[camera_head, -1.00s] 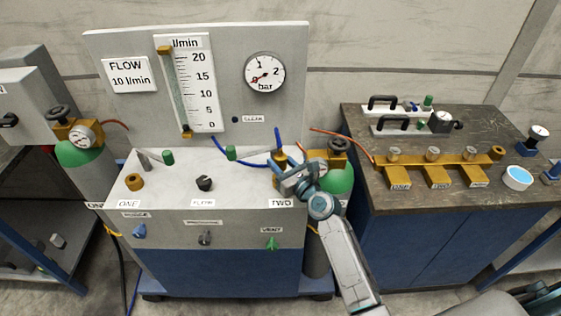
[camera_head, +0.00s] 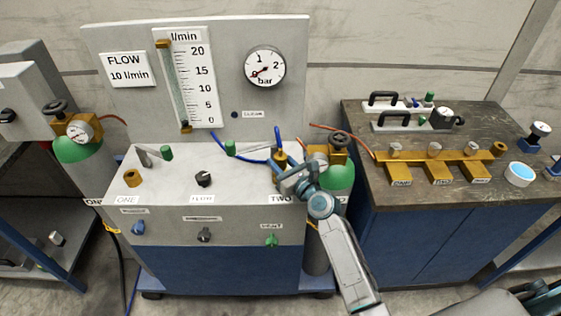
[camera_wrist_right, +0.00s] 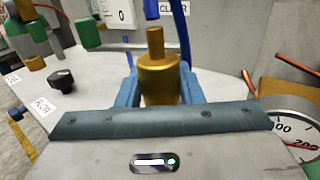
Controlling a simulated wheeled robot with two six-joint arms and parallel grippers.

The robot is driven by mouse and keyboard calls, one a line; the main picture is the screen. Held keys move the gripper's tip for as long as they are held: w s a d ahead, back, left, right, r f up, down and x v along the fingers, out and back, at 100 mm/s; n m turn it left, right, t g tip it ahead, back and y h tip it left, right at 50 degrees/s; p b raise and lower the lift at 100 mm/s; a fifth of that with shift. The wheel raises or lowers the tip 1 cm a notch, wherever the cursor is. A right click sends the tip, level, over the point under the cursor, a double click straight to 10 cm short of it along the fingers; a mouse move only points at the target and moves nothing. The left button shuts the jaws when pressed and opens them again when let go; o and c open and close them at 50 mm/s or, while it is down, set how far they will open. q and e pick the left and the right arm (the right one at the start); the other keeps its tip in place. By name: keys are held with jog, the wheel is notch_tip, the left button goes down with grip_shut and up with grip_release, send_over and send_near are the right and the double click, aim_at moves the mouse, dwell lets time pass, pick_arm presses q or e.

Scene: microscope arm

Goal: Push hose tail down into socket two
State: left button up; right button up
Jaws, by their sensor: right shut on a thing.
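My right gripper (camera_head: 284,170) is shut on a brass fitting, the hose tail (camera_head: 280,158), above the right end of the grey box top. In the right wrist view the hose tail (camera_wrist_right: 158,80) stands upright between the blue fingers, its narrow stem upward. A blue hose end (camera_wrist_right: 151,8) shows just above the stem. A blue hose (camera_head: 250,162) runs left from near the fitting. Socket two lies behind the gripper, by the TWO label (camera_head: 281,199); its mouth is hidden, so I cannot tell how deep the tail sits. My left gripper is not in view.
Brass socket one (camera_head: 132,178), a black knob (camera_head: 204,180) and green-capped parts (camera_head: 166,153) stand on the box top. A gauge panel (camera_head: 232,60) rises behind. A green cylinder (camera_head: 338,178) with a brass valve stands close right. A brass manifold (camera_head: 440,158) sits on the right bench.

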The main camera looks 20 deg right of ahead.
jog(key=shift+f+b, duration=0.9)
jog(key=shift+f, duration=0.3)
jog(key=o, duration=1.2)
jog(key=v, duration=1.1)
jog(key=shift+a+r, duration=0.1)
